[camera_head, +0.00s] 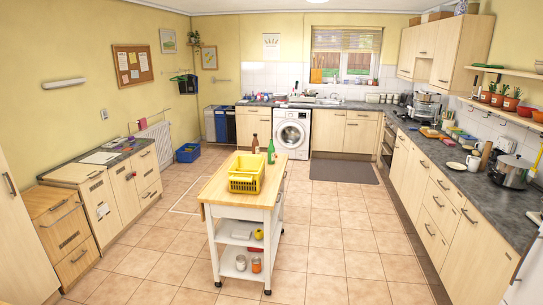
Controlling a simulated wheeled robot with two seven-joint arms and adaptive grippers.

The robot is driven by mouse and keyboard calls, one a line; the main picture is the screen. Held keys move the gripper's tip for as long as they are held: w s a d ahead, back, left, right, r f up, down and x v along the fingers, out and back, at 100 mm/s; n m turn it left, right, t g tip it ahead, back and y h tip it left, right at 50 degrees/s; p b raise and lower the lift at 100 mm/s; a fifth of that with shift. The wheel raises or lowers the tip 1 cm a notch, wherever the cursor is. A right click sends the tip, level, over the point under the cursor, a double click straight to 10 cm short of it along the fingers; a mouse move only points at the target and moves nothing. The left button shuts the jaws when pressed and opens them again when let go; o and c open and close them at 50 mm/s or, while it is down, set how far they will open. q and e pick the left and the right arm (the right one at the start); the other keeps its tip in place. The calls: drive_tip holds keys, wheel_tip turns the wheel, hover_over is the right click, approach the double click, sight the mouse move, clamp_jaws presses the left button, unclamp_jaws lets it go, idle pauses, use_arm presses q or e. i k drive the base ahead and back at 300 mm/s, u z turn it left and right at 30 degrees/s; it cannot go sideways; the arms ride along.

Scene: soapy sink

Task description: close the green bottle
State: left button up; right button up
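A green bottle (271,152) stands upright on the wooden top of the island cart (218,188), near its far right edge. It is too small to tell whether it has a cap or is open. Neither of my grippers shows in the head view.
A brown bottle (255,146) stands just left of the green one. A yellow crate (243,186) sits on the cart top, nearer to me. The tiled floor (330,243) around the cart is mostly clear. A crowded counter (487,198) runs along the right.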

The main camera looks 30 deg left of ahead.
sight(270, 150)
drive_tip(key=u, duration=0.3)
drive_tip(key=i, duration=1.65)
drive_tip(key=u, duration=0.7)
drive_tip(key=i, duration=1.45)
drive_tip(key=z, duration=0.05)
drive_tip(key=k, duration=0.45)
drive_tip(key=z, duration=0.6)
drive_tip(key=k, duration=0.9)
drive_tip(key=z, duration=0.6)
drive_tip(key=i, duration=2.6)
drive_tip(key=u, duration=0.55)
